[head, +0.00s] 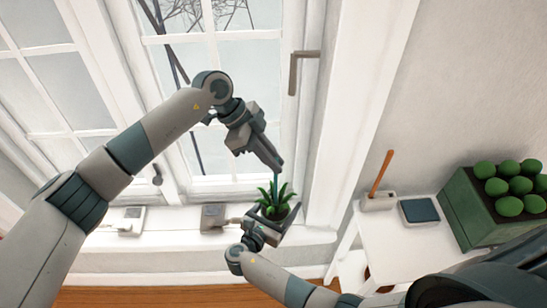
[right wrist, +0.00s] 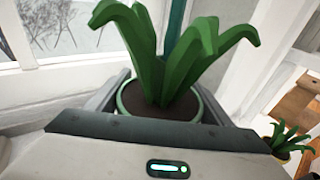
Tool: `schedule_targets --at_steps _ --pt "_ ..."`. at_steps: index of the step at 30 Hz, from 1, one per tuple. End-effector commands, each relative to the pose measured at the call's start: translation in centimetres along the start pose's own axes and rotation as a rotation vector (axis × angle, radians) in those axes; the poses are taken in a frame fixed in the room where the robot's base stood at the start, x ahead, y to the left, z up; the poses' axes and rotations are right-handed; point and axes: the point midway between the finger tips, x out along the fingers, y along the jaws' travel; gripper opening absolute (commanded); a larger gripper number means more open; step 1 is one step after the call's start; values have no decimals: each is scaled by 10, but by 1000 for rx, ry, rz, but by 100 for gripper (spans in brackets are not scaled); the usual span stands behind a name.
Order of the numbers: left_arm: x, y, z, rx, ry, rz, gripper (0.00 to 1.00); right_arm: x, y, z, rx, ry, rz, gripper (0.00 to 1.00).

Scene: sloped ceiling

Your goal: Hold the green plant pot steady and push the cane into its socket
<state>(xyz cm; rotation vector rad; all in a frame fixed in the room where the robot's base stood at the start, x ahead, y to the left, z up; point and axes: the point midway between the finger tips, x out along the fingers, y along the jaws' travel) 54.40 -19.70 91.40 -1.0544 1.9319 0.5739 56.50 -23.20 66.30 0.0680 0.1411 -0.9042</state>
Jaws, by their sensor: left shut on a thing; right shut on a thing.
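The green plant pot (right wrist: 201,106), with dark soil and broad green leaves, sits between the fingers of my right gripper (right wrist: 165,100), which is shut on it. In the head view the plant (head: 272,200) stands above my right gripper (head: 265,228) in front of the window. My left gripper (head: 276,165) points down above the plant, shut on the teal cane (head: 276,183). The cane runs down among the leaves and also shows behind them in the right wrist view (right wrist: 176,25). Its lower end and the socket are hidden by the leaves.
A white side table (head: 398,238) at right bears a brown stick (head: 381,172) in a pale holder, a dark flat pad (head: 420,210) and a green crate (head: 470,215) of round green things. The window handle (head: 294,75) juts out. Another potted plant (right wrist: 289,140) shows lower right.

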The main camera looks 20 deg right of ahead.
Motion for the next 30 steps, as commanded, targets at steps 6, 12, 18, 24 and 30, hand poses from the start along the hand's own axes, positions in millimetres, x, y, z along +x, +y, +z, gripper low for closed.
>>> schedule_targets --at_steps 6,12,18,24,30 --pt "4 0 3 -1 -1 1 0 0 0 0 0 1 0 30" --pt "5 0 3 0 -1 0 32 0 0 0 0 1 0 30" --pt "5 0 3 -1 0 0 32 0 0 0 0 1 0 30" --pt "0 0 3 -1 0 0 32 0 0 0 0 1 0 30" --pt "-19 -1 4 0 -2 -2 32 0 0 0 0 1 0 30"
